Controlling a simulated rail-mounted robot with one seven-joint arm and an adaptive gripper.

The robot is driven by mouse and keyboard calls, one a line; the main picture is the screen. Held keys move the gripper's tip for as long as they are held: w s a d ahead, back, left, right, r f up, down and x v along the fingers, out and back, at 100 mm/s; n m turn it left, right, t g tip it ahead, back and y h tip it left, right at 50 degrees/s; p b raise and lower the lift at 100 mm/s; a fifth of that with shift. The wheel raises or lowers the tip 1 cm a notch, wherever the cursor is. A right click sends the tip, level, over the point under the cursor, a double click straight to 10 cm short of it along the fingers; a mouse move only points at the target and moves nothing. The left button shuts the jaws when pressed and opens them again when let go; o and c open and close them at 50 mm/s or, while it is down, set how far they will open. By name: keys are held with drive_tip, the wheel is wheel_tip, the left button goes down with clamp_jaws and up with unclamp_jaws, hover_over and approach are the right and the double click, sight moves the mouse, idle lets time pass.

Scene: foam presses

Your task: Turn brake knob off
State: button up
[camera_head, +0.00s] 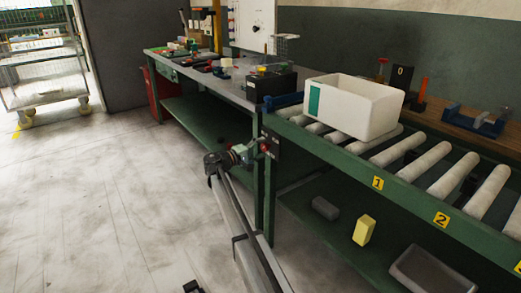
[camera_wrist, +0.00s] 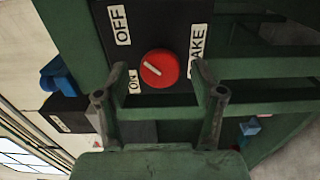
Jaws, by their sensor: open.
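The red brake knob (camera_wrist: 159,69) sits on a dark panel (camera_wrist: 178,18) in the wrist view. A short white mark on its face slants toward the upper left. The OFF label (camera_wrist: 120,25) is above left of it and the ON label (camera_wrist: 133,82) is just left and below. The BRAKE label (camera_wrist: 197,45) is partly hidden by a finger. My gripper (camera_wrist: 160,77) is open, with one finger on each side of the knob in the picture; contact cannot be told. In the head view my gripper (camera_head: 245,152) is at the conveyor's corner by the small red knob (camera_head: 265,147).
The roller conveyor (camera_head: 330,155) carries a white bin (camera_head: 372,112) above the panel. A workbench (camera_head: 235,92) with tools adjoins it on the left. A yellow block (camera_head: 364,230) and grey items lie on the lower shelf. The floor at left is clear.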

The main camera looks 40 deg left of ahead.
drive_tip(key=shift+s, duration=0.1)
drive_tip(key=v, duration=1.1)
drive_tip(key=shift+s+a, duration=0.2)
drive_tip(key=shift+s, duration=0.2)
